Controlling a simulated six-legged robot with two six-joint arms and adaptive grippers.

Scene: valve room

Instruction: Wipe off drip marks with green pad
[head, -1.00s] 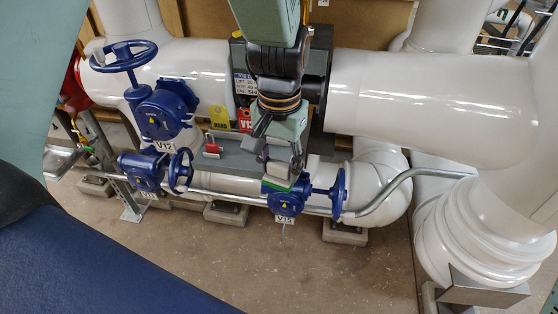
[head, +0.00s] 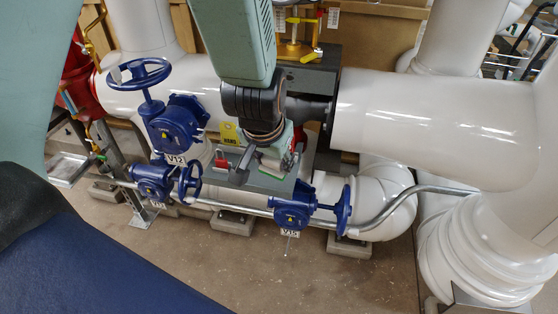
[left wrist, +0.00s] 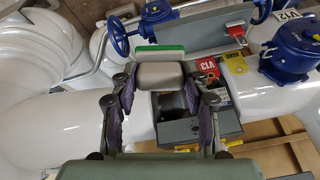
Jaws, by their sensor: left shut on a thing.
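My left gripper (head: 264,164) is over the grey shelf in the head view, coming in from above. In the left wrist view its fingers (left wrist: 165,92) are shut on a pale block with a green-edged pad (left wrist: 160,52). The pad is at the far end of the block, in front of the grey shelf (left wrist: 195,38). In the head view the arm and fingers mostly hide the pad. The blue valve V15 (head: 291,212) stands to the lower right of the gripper, apart from it. I cannot make out any drip marks. My right gripper is not in view.
Blue valves V12 (head: 172,122) and a smaller one (head: 152,180) stand to the left. A red-handled item (head: 221,159) and a yellow tag (head: 229,133) are near the gripper. White pipes (head: 420,125) fill the right. The floor (head: 260,275) in front is clear.

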